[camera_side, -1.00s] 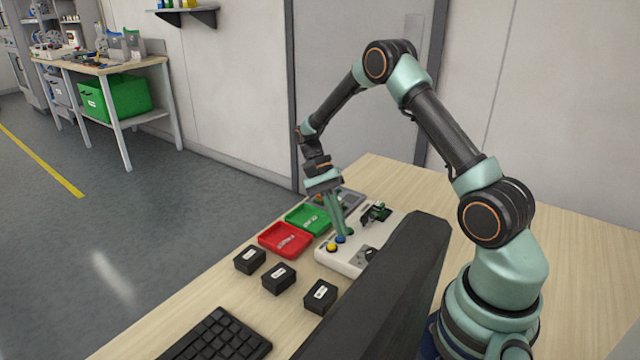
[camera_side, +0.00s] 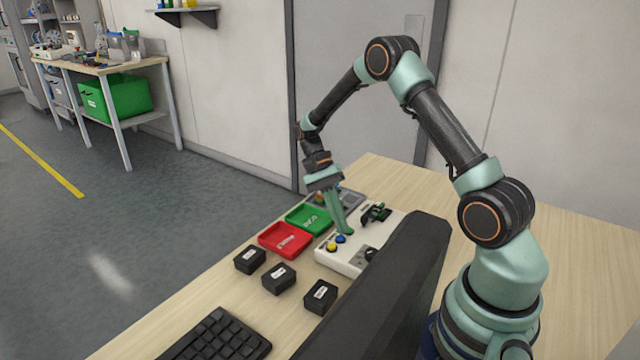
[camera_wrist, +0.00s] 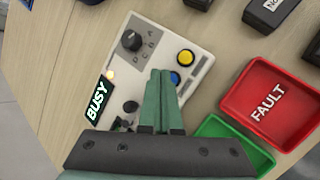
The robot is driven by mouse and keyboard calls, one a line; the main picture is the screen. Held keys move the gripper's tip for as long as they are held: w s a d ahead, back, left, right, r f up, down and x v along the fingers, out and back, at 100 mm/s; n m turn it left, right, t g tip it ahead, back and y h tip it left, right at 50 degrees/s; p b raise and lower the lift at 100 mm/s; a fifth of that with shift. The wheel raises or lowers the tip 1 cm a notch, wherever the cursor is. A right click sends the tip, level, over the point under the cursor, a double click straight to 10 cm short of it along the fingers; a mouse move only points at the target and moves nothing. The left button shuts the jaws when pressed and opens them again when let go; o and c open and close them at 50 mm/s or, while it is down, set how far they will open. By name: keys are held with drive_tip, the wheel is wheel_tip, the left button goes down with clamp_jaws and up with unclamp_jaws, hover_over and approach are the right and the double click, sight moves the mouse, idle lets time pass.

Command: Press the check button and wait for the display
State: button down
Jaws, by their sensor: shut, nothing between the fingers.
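The white test box (camera_side: 338,262) lies on the bench; it also shows in the wrist view (camera_wrist: 152,32). It carries a yellow button (camera_wrist: 185,57), a blue button (camera_wrist: 175,78) and a black knob (camera_wrist: 131,40). Neither button has a readable label. A dark display (camera_wrist: 97,100) reads "BUSY"; I do not make it out in the side view. My gripper (camera_side: 347,232) is shut and empty, pointing down over the box. In the wrist view its fingertips (camera_wrist: 160,74) are beside the blue button. I cannot tell whether they touch the box or hide another button.
A red tray (camera_side: 285,240) marked "FAULT" and a green tray (camera_side: 308,219) sit beside the box. Several black labelled boxes (camera_side: 279,278) stand in front. A keyboard (camera_side: 215,338) and a dark monitor (camera_side: 385,290) are near. A small socket (camera_side: 376,215) stands on the test box.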

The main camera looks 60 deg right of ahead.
drive_tip(key=shift+r, duration=0.25)
drive_tip(key=shift+r, duration=2.4)
drive_tip(key=shift+r, duration=0.1)
drive_tip(key=s+a+r+n+t+h, duration=0.1)
drive_tip(key=s+a+r+n+t, duration=0.1)
drive_tip(key=a+r+n+t, duration=0.4)
drive_tip(key=s+a+r+n+t+h, duration=0.1)
drive_tip(key=s+a+r+n+t, duration=0.1)
drive_tip(key=a+r+n+t, duration=0.3)
drive_tip(key=shift+s+a+r+n+t+h, duration=0.35)
drive_tip(key=shift+r+n+t, duration=0.45)
drive_tip(key=shift+r+n, duration=0.45)
